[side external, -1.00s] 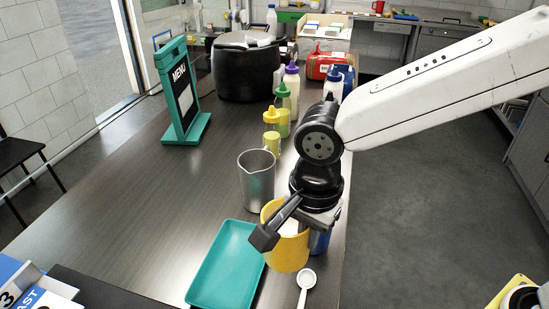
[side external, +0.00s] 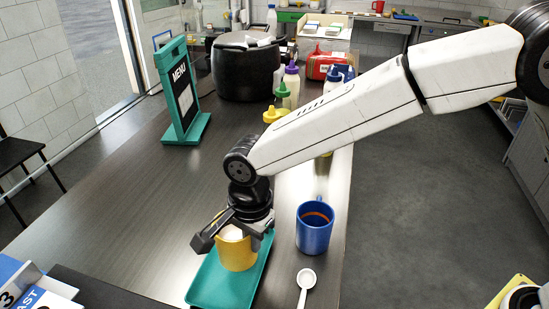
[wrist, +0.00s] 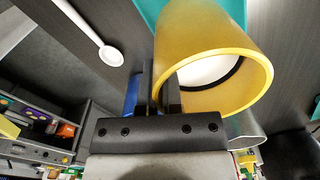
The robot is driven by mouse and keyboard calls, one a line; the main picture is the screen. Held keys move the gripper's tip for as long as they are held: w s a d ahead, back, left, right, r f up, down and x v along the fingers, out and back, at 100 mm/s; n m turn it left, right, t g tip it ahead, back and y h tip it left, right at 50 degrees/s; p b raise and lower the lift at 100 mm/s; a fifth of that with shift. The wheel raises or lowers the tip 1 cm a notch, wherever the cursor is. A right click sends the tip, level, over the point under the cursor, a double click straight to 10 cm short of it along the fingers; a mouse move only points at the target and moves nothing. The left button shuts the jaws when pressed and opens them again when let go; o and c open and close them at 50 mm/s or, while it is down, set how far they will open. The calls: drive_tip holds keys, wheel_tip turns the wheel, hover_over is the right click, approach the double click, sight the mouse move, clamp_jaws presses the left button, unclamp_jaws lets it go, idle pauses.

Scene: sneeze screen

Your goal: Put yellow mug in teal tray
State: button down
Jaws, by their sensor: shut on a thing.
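The yellow mug (side external: 238,254) is held over the upper part of the teal tray (side external: 207,288). I cannot tell whether its base touches the tray. My gripper (side external: 257,234) is shut on the mug at its side. In the wrist view, the fingers (wrist: 158,85) are close together beside the mug (wrist: 205,50), its white inside facing the camera. What they grip, handle or wall, is hidden. The tray also shows behind the mug in the wrist view (wrist: 149,12).
Squeeze bottles (side external: 291,85), a menu stand (side external: 182,95) and a black pot (side external: 246,72) stand farther back.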

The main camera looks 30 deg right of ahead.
sight(240, 233)
drive_tip(key=shift+w+a+f, duration=0.25)
drive_tip(key=shift+w+f, duration=0.15)
drive_tip(key=shift+f, duration=0.05)
drive_tip(key=shift+w+a+f, duration=0.15)
drive_tip(key=shift+w+f, duration=0.1)
drive_tip(key=shift+f, duration=1.6)
drive_tip(key=shift+f, duration=0.15)
drive_tip(key=c, duration=0.8)
unclamp_jaws()
